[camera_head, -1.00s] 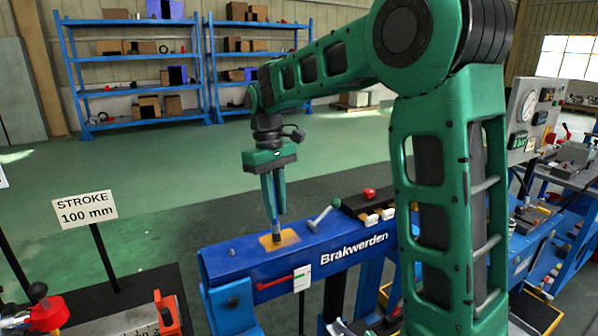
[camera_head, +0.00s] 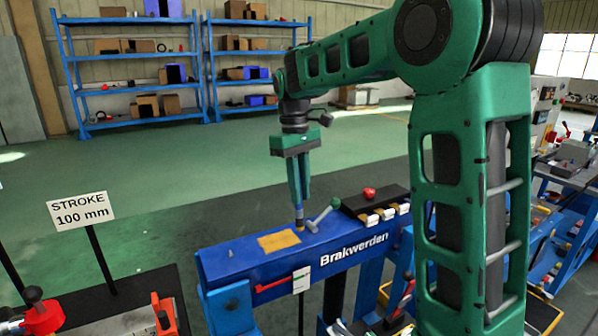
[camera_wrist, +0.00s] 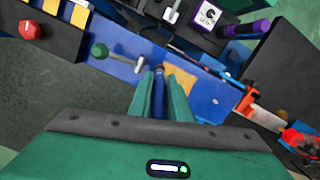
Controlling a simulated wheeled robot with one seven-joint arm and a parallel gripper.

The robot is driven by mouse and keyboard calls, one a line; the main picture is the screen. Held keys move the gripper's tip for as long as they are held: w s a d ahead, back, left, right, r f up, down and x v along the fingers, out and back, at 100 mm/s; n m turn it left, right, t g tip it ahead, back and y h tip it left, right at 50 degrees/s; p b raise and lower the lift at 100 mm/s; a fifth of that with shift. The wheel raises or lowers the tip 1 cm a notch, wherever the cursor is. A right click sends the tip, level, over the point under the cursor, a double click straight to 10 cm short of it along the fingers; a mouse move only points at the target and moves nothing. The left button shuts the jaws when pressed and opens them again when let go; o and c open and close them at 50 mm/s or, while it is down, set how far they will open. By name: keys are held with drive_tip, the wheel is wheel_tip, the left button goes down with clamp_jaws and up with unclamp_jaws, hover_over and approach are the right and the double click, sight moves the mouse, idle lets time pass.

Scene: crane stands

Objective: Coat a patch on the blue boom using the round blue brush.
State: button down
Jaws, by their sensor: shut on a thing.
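The blue boom (camera_head: 240,264) bears the word "Brakwerden" and has a yellow-orange patch (camera_head: 279,241) on its top face. My gripper (camera_head: 300,198) is shut on the blue brush (camera_head: 299,213) and holds it upright, tip down. The brush tip is just right of the patch, close above or on the boom's top; I cannot tell if it touches. The wrist view shows the brush (camera_wrist: 159,82) between my fingers, with the patch (camera_wrist: 184,82) beside it. The brush's upper part is hidden by the fingers.
A lever with a green knob (camera_head: 335,202) lies close right of the brush; it also shows in the wrist view (camera_wrist: 99,51). A black box with a red knob (camera_head: 369,193) stands further right on the boom. A "STROKE 100 mm" sign (camera_head: 83,211) stands at left.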

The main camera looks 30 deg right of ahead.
drive_tip(key=shift+a+r, duration=0.1)
drive_tip(key=shift+r, duration=2.5)
drive_tip(key=shift+s, duration=0.1)
